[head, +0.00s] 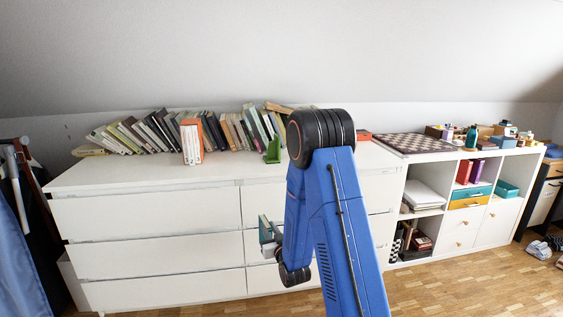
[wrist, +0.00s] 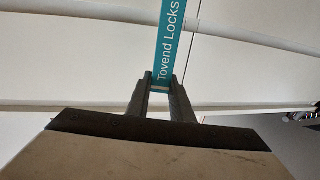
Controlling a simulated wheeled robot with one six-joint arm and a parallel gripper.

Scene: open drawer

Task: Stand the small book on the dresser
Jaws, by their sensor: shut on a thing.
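The small book is teal with white lettering, "Tovend Locks", on its spine (wrist: 167,42). My gripper (wrist: 160,82) is shut on its lower end in the wrist view, and the book extends away between the fingers. In the head view the book (head: 266,230) shows as a teal and pale shape in front of the drawer fronts, below the dresser top. My arm hides part of the gripper there. The white dresser (head: 110,178) spans the left and middle of the head view.
A leaning row of books (head: 150,133) lines the back of the dresser top. An orange-and-white book (head: 192,142) stands in front of it, with a green bookend (head: 272,151) to the right. The top's front left is clear. A chessboard (head: 415,143) lies on the right-hand shelf unit.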

